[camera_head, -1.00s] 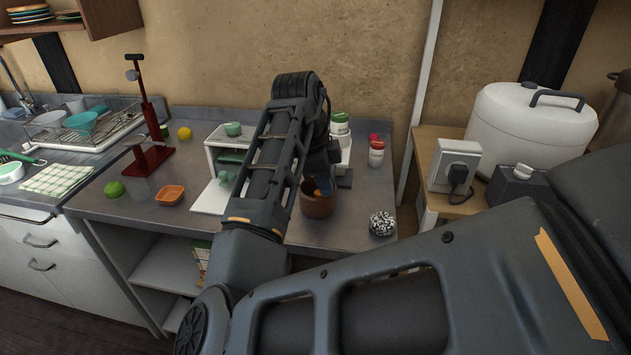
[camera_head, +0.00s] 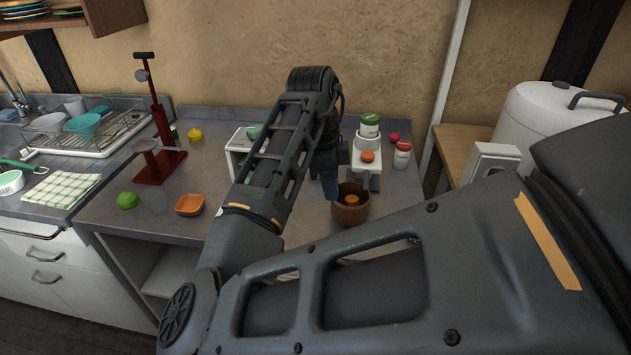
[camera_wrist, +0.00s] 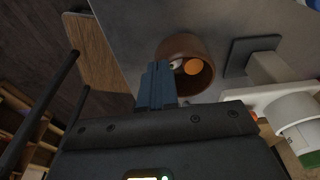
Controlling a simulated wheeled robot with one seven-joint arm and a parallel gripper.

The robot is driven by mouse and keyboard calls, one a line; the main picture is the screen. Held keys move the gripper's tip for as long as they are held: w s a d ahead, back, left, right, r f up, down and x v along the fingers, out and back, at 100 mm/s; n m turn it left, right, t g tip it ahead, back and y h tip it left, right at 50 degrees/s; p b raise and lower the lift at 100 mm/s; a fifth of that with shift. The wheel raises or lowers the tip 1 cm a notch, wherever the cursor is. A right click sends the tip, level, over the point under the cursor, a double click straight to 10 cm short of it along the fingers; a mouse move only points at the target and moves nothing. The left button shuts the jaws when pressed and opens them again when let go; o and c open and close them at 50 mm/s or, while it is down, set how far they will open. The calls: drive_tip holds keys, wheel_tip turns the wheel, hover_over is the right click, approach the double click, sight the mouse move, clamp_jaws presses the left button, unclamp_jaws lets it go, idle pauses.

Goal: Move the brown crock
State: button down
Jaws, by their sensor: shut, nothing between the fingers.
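The brown crock (camera_head: 352,216) stands upright on the grey counter, near its front. Something round and orange shows inside it. In the wrist view the crock (camera_wrist: 181,46) is seen from above, with an orange round thing and a pale one inside. My gripper (camera_head: 330,196) is at the crock's left side in the head view, pointing down. In the wrist view my blue-grey gripper fingers (camera_wrist: 157,70) are together beside the crock's rim, with nothing between them. I cannot tell whether they touch the wall.
A white appliance (camera_head: 368,177), a green-lidded jar (camera_head: 369,127) and a red-lidded jar (camera_head: 402,155) stand behind the crock. An orange bowl (camera_head: 190,205), green fruit (camera_head: 127,200) and red press (camera_head: 160,165) are left. My forearm hides the counter's front right.

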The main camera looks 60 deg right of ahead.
sight(364, 205)
drive_tip(key=s, duration=0.2)
drive_tip(key=s+d+p, duration=0.1)
drive_tip(key=s, duration=0.1)
drive_tip(key=s+d, duration=0.1)
drive_tip(key=s, duration=0.1)
drive_tip(key=shift+d+r, duration=0.1)
drive_tip(key=shift+d, duration=0.1)
drive_tip(key=shift+s+f+p, duration=0.15)
drive_tip(key=shift+f+p, duration=0.1)
drive_tip(key=shift+p, duration=0.15)
drive_tip(key=shift+f+b, duration=0.45)
drive_tip(key=shift+f, duration=0.25)
